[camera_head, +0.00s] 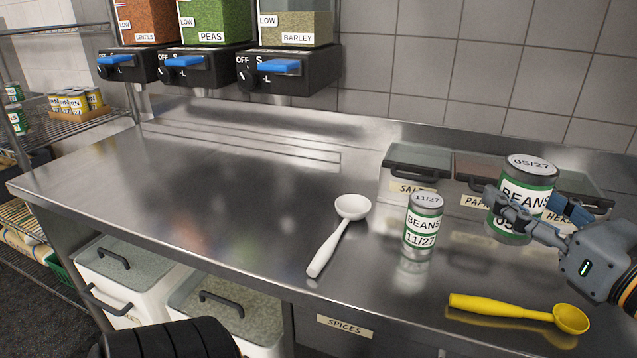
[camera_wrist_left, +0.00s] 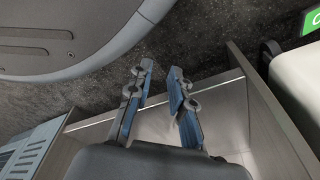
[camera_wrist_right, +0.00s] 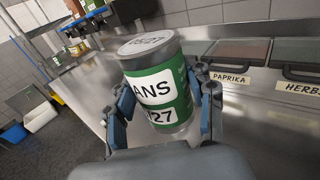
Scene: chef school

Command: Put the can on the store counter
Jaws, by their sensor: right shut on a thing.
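A beans can (camera_head: 527,180) with a green and white label and a 05/27 lid is held upright in my right gripper (camera_head: 515,214), above the steel counter (camera_head: 230,200). The right wrist view shows the same can (camera_wrist_right: 158,85) between the two fingers (camera_wrist_right: 165,105), which touch its sides. A second beans can (camera_head: 423,224), marked 11/27, stands upright on the counter left of the held can, apart from it. My left gripper (camera_wrist_left: 160,95) is open and empty in the left wrist view, low beside a cabinet and the floor.
A white spoon (camera_head: 340,235) and a yellow spoon (camera_head: 520,311) lie on the counter. Lidded spice bins (camera_head: 418,160) line the back right. Dispensers (camera_head: 290,72) hang above the back left. The counter's left half is clear.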

